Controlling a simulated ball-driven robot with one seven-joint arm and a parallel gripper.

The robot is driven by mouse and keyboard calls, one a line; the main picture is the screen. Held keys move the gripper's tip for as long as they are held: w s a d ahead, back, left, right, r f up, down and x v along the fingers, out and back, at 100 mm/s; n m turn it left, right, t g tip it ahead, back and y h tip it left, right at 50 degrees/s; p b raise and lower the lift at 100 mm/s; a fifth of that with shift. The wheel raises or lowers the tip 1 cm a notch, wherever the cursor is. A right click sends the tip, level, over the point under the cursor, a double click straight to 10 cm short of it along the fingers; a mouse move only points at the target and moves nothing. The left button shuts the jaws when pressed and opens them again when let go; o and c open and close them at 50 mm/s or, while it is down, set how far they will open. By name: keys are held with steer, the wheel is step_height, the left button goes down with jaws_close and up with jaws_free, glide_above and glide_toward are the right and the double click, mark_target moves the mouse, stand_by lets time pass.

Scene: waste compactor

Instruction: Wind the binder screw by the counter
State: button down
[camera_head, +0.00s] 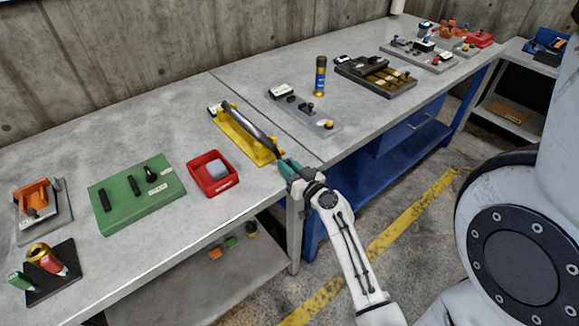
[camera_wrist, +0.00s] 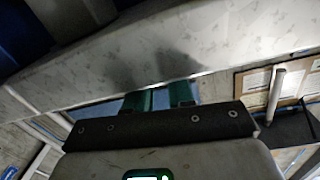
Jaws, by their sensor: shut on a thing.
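A yellow fixture (camera_head: 237,138) lies across the bench near its front edge in the head view. A long dark grey bar (camera_head: 252,124) runs along it, and a small white-faced block (camera_head: 214,108) sits at its far end. I cannot make out a screw thread or a counter reading. My gripper (camera_head: 286,166) has green fingers and is at the near end of the bar, by the bench edge. It is shut on that end, though the grip itself is mostly hidden. In the wrist view the green fingers (camera_wrist: 165,97) show against the pale bench, with the held part not clear.
A grey plate with small parts (camera_head: 304,110) lies to the right. The bench edge is close under my gripper.

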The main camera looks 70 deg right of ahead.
steer(key=c, duration=1)
jaws_free()
steer(key=shift+a, duration=0.1)
steer(key=b+v, duration=0.4)
steer(key=v, duration=0.6)
steer(key=shift+s+a, duration=0.25)
steer(key=shift+s, duration=0.05)
